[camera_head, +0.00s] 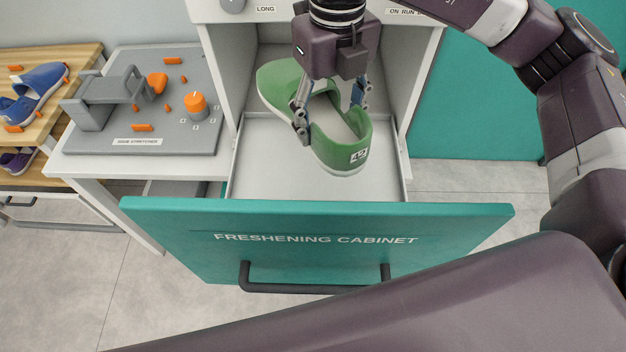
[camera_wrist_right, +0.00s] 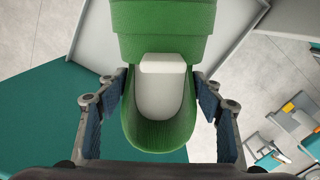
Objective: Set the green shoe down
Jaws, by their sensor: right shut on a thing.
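The green shoe (camera_head: 342,148) has a white sole, a pale insole and a white label reading 42 at its heel. My right gripper (camera_head: 330,112) is shut on it from above, with one finger on each side near the opening. In the right wrist view the shoe (camera_wrist_right: 160,30) lies between the two padded fingers (camera_wrist_right: 158,95). The shoe is over the open white drawer (camera_head: 300,188) of the freshening cabinet, toe toward the back. I cannot tell whether its sole touches the drawer floor. My left gripper is not in view.
The teal drawer front (camera_head: 180,232) with a dark handle (camera_head: 315,289) stands pulled out. Cabinet walls flank the drawer's back. At left are a grey shoe stretcher board (camera_head: 95,140) with orange parts and a wooden rack (camera_head: 85,60) with blue and purple shoes.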

